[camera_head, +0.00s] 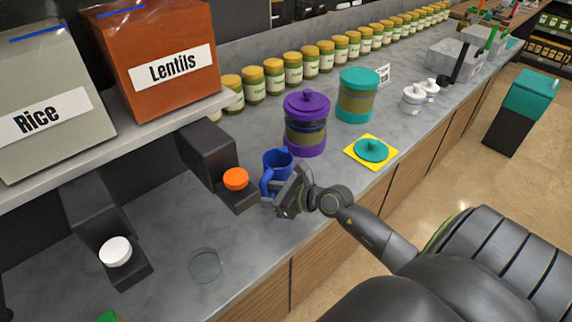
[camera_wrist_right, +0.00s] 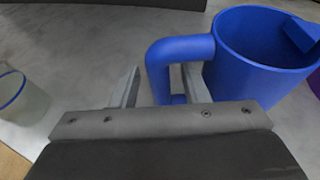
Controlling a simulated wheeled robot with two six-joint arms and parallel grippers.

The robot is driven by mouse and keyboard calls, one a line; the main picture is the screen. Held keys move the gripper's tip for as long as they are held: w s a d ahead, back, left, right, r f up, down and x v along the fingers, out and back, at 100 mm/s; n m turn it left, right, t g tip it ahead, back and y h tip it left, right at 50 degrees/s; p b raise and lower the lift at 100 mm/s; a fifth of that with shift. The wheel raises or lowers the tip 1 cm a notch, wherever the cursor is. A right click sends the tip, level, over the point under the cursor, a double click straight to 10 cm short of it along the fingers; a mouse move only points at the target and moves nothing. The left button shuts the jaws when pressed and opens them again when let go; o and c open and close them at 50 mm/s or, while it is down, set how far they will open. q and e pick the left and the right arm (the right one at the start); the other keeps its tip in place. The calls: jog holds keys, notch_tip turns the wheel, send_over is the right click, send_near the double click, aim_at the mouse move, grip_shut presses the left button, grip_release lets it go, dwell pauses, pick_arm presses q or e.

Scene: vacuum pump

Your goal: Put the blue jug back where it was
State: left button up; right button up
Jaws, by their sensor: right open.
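The blue jug (camera_head: 279,160) stands upright on the grey counter, just right of the orange-knobbed dispenser. Its handle faces my right gripper (camera_head: 284,197), which is close in front of it. In the right wrist view, the jug (camera_wrist_right: 262,62) fills the upper right. Its handle stands between the two spread fingers of the gripper (camera_wrist_right: 162,84); whether either finger touches it I cannot tell. The right gripper is open. My left gripper is not in view.
A purple lidded canister (camera_head: 305,130) stands close behind the jug, with a teal lid on a yellow mat (camera_head: 371,151) to the right. A clear cup (camera_head: 205,266) is on the counter nearer the front left. Black dispensers (camera_head: 212,158) project at the left. Counter between cup and jug is clear.

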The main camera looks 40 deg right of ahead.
jog(key=b+v, duration=0.1)
jog(key=v, duration=1)
dwell(0.3)
